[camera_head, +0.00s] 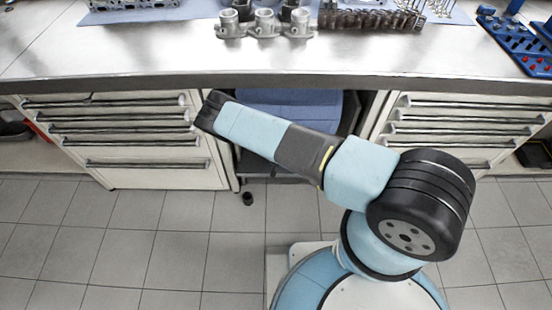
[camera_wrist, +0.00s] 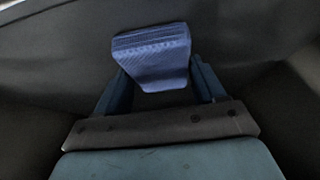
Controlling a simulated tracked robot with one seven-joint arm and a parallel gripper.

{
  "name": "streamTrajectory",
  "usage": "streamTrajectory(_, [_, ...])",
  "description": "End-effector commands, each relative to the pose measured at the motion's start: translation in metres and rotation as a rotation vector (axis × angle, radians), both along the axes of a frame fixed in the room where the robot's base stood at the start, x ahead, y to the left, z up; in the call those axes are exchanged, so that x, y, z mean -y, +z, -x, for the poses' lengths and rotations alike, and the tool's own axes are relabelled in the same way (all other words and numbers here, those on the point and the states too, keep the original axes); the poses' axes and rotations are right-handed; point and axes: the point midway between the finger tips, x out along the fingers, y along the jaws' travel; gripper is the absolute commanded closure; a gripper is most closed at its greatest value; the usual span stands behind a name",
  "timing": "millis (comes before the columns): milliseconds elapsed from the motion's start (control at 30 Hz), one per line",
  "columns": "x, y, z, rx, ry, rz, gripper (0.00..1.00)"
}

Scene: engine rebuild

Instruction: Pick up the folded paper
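A blue folded paper (camera_wrist: 152,58) shows in the wrist view, with layered folds along its far edge. It lies ahead of my gripper (camera_wrist: 159,78), whose two blue fingers are spread wide apart. The paper is in line with the gap between the fingertips, its sides close to both. I cannot tell whether the fingers touch it. In the head view my arm reaches over the front of the workbench, and I cannot make out the gripper there. A blue thing (camera_head: 290,103) shows in the opening under the bench, partly behind my arm. I cannot tell whether it is the same paper.
In the wrist view, a dark grey surface surrounds the paper. Metal engine parts (camera_head: 264,23) and a blue tool rack (camera_head: 520,42) rest on the workbench (camera_head: 130,58). Drawer cabinets flank the opening. A small dark object (camera_head: 248,199) is on the tiled floor.

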Motion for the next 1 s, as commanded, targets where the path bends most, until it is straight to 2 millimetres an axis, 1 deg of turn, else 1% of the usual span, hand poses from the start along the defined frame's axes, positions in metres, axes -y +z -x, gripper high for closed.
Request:
streamTrajectory(33, [0.0, 0.0, 0.0, 0.0, 0.0, 0.0, 0.4])
streamTrajectory(200, [0.0, 0.0, 0.0, 0.0, 0.0, 0.0, 0.56])
streamTrajectory(300, [0.0, 0.0, 0.001, -0.001, 0.001, 0.001, 0.64])
streamTrajectory(533, [-0.001, 0.0, 0.001, -0.001, 0.001, 0.001, 0.64])
streamTrajectory(667, [-0.002, 0.007, 0.0, 0.0, 0.0, -0.001, 0.64])
streamTrajectory(767, [-0.002, 0.017, 0.0, 0.0, -0.001, -0.002, 0.64])
streamTrajectory(867, [-0.002, 0.032, 0.0, 0.001, -0.001, -0.003, 0.64])
streamTrajectory(1000, [-0.001, 0.059, 0.023, -0.001, 0.001, -0.002, 0.64])
